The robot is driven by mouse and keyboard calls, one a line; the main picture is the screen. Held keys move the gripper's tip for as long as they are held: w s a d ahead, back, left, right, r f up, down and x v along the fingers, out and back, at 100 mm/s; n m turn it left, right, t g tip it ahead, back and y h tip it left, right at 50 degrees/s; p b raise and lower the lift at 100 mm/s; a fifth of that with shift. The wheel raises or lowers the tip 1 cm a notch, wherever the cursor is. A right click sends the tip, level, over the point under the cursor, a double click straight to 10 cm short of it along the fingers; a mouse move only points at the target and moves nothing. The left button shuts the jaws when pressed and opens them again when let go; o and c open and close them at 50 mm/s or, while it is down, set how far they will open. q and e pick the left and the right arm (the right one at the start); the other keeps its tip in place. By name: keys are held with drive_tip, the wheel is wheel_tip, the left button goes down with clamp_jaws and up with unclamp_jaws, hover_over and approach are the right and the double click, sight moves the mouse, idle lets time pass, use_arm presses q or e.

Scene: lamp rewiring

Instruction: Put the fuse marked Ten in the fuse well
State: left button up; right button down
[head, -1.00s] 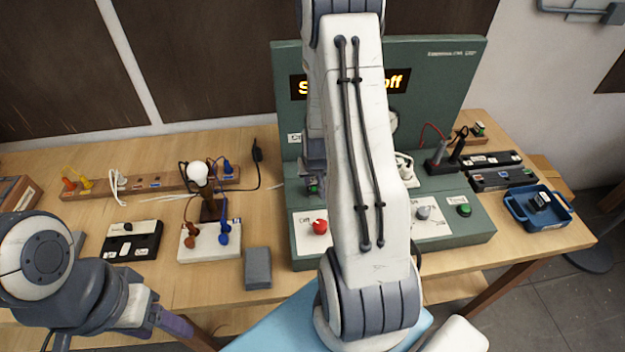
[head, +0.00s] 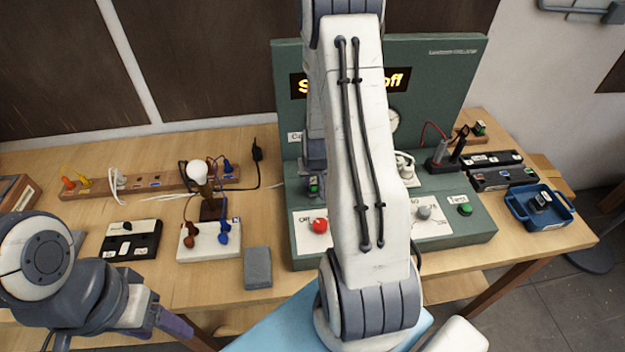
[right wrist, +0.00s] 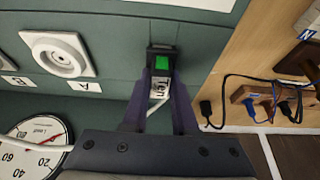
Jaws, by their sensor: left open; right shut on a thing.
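My right gripper (right wrist: 162,84) is shut on a fuse with a white label (right wrist: 159,88). The letters "en" show on the label, with the rest hidden by a finger. Just past the fingertips is a black block with a green face (right wrist: 163,64) against the green panel; I cannot tell whether it belongs to the fuse or to the fuse well. The same small block shows in the head view (head: 313,186), partly behind my right arm. I cannot make out the well's opening. My left gripper (head: 176,325) is open and empty at the lower left, in front of the table.
The green test console (head: 455,90) stands at the back with a red button (head: 319,225) and a green button (head: 464,209). A lamp board (head: 208,241), a grey block (head: 257,268) and a power strip (head: 150,182) lie left. A blue bin (head: 530,218) sits right.

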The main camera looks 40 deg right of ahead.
sight(313, 179)
drive_tip(key=shift+f+b, duration=0.4)
drive_tip(key=shift+f, duration=0.15)
drive_tip(key=shift+r, duration=0.25)
idle(0.6)
drive_tip(key=c, duration=0.6)
unclamp_jaws()
drive_tip(key=shift+r, duration=0.1)
drive_tip(key=shift+s+r, duration=0.1)
drive_tip(key=shift+r, duration=0.2)
drive_tip(key=v, duration=0.4)
drive_tip(key=shift+r, duration=0.1)
drive_tip(key=p+v, duration=0.2)
drive_tip(key=v, duration=0.3)
drive_tip(key=shift+a+r+p, duration=0.15)
drive_tip(key=shift+r+p, duration=0.05)
drive_tip(key=shift+p, duration=0.15)
